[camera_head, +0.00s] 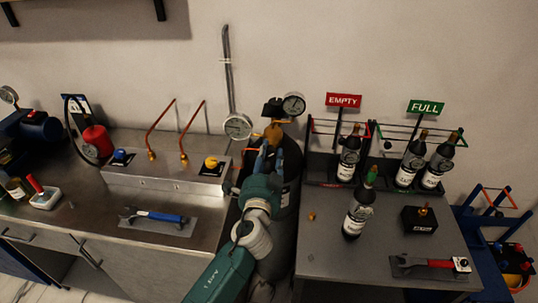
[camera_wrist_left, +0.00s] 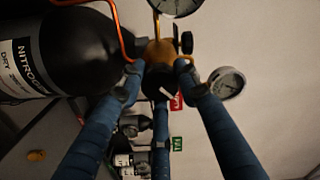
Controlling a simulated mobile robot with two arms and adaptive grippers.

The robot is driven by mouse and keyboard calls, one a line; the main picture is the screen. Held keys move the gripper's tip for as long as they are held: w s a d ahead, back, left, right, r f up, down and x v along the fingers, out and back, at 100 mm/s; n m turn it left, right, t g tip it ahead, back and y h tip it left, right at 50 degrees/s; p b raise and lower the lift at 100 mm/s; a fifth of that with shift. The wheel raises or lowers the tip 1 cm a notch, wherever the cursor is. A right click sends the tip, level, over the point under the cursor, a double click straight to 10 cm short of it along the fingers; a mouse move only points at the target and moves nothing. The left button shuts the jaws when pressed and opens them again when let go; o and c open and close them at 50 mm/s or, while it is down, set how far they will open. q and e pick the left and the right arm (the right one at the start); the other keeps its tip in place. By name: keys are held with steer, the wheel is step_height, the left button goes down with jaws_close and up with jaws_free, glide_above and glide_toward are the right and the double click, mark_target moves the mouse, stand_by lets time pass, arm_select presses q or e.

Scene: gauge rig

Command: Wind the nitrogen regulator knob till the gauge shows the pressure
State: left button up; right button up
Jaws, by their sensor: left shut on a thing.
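The dark nitrogen cylinder (camera_head: 287,205) stands between the two benches; its "NITROGEN DRY" label shows in the left wrist view (camera_wrist_left: 22,68). A brass regulator (camera_wrist_left: 158,50) sits on it with two round white-faced gauges, one on the left (camera_head: 238,126) and one on the right (camera_head: 293,105). Their readings are too small to tell. The black regulator knob (camera_wrist_left: 160,84) has a white mark and faces the wrist camera. My left gripper (camera_wrist_left: 158,70) is shut on it, a fingertip at each side. In the head view my left gripper (camera_head: 268,153) hides the knob. My right gripper is not in view.
Copper pipes (camera_head: 190,130) rise from the left bench near the cylinder. A blue-handled tool (camera_head: 155,216) lies on that bench. The right bench holds several dark bottles (camera_head: 358,212), a black block (camera_head: 419,220) and a red-handled tool (camera_head: 428,264). EMPTY and FULL signs stand behind.

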arm_select(q)
steer(key=shift+m, duration=1)
steer(key=o, duration=1.2)
steer(key=s, duration=0.8)
steer(key=s+a, duration=0.1)
steer(key=s, duration=0.3)
steer(key=shift+a, duration=0.1)
steer(key=shift+f, duration=0.1)
